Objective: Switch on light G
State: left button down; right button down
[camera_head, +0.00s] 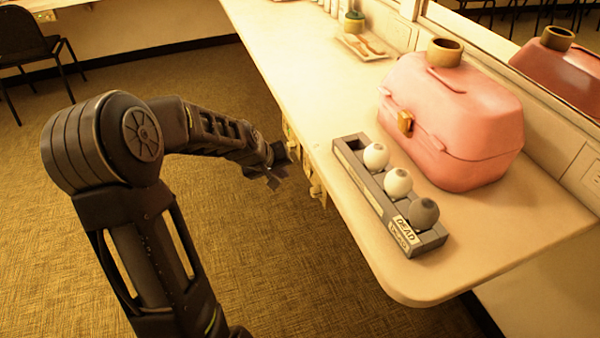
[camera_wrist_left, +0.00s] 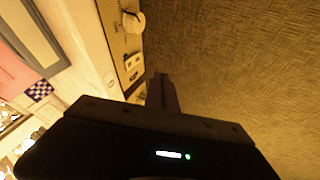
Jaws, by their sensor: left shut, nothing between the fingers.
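My left gripper (camera_head: 277,168) is beside the front edge of the counter, at about the height of the small fittings under that edge. It is shut and empty. In the left wrist view its dark fingers (camera_wrist_left: 162,92) show end-on near a pale switch panel. The panel carries a round white knob (camera_wrist_left: 132,22) and small pale switches (camera_wrist_left: 133,64). In the head view the fittings (camera_head: 316,188) on the counter's front are small and partly hidden by the gripper. I cannot read which control belongs to light G. My right gripper is not in view.
The counter (camera_head: 310,75) holds a grey tray (camera_head: 378,203) of three bulbs, one dark, labelled "DEAD". A pink case (camera_head: 455,115) with a roll on top stands behind it, near the mirror. A chair (camera_head: 30,45) is far left.

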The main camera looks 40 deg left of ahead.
aim_at(307, 172)
pick_arm(q)
jog(key=w+d+f+p, duration=0.1)
jog(key=w+d+f, duration=0.1)
jog(key=w, duration=0.3)
jog(key=shift+w+f, duration=0.15)
jog(key=shift+f, duration=0.55)
jog(key=shift+d, duration=0.1)
jog(key=shift+w+d, duration=0.1)
jog(key=shift+w, duration=0.05)
jog(key=shift+r+p, duration=0.45)
jog(key=shift+r, duration=0.35)
